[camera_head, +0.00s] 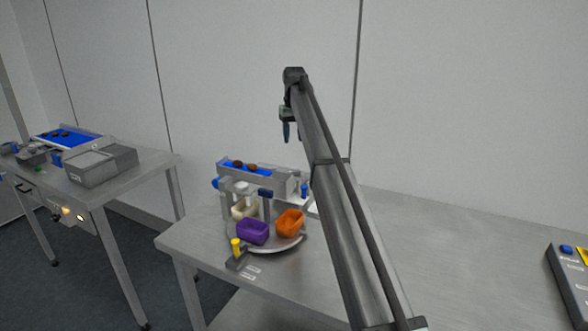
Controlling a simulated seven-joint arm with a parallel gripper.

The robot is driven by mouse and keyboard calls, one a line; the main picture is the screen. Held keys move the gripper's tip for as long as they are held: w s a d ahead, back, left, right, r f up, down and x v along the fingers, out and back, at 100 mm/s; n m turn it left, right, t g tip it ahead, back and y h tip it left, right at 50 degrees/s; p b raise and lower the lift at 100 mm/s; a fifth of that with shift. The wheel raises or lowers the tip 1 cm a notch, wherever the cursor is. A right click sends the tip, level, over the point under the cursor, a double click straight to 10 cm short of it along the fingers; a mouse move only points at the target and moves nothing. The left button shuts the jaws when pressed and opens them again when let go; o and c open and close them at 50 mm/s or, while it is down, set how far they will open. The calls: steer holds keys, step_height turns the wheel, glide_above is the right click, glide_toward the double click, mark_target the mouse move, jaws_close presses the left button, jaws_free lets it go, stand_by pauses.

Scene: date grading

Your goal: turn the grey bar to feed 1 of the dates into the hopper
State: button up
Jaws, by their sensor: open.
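Dark dates (238,164) lie on a blue belt or trough in the grey grading machine (290,183) on the near table. More dark pieces, perhaps dates, lie on a blue tray (75,138) on the left table. I cannot tell for certain which part is the grey bar or which is the hopper. My gripper (287,132) hangs above and behind the right end of the machine as seen here, open and empty, with its bluish fingers pointing down. It appears apart from everything. My arm hides part of the machine's right side.
Below the belt, a round plate (285,247) carries a purple bin (252,231), an orange bin (290,222) and a cream bin (243,208). A yellow-knobbed lever (236,247) stands in front. Grey boxes (92,167) sit on the left table. A control panel (569,285) is far right. The table's middle right is clear.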

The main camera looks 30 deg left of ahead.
mark_target(294, 171)
steer(key=f+m, duration=0.4)
steer(key=m, duration=0.1)
steer(key=f+m, duration=0.5)
steer(key=m, duration=0.1)
steer(key=f+m, duration=0.4)
steer(key=m, duration=0.1)
steer(key=shift+s+d+f+m, duration=0.15)
steer(key=shift+s+d+m, duration=0.1)
steer(key=shift+s+m, duration=0.05)
stand_by(0.3)
jaws_close()
stand_by(0.5)
